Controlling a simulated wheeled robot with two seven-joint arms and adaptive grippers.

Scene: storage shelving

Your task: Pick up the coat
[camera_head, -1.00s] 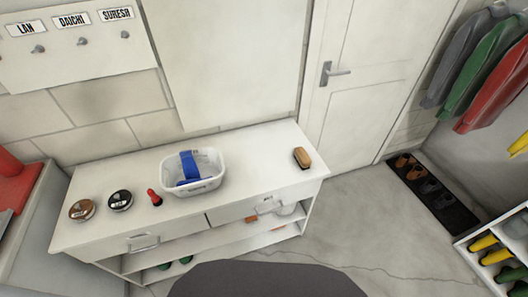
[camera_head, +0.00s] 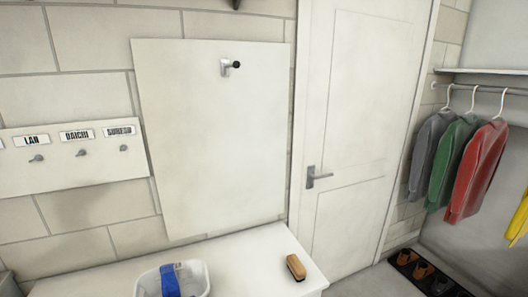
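Several coats hang on white hangers from a rail at the right of the head view. A grey coat (camera_head: 431,153) is leftmost, a green coat (camera_head: 453,160) is beside it, and a red coat (camera_head: 475,172) is to the right of that. A yellow garment (camera_head: 518,222) is cut off at the right edge. Which coat the task means cannot be told. Neither of my grippers is in view.
A white door (camera_head: 350,130) stands left of the coats. A white cabinet (camera_head: 245,262) holds a white basin (camera_head: 203,275) with a blue cloth (camera_head: 170,281) and a brush (camera_head: 296,267). A shoe mat (camera_head: 405,268) lies below the coats. A hook board (camera_head: 75,158) is at left.

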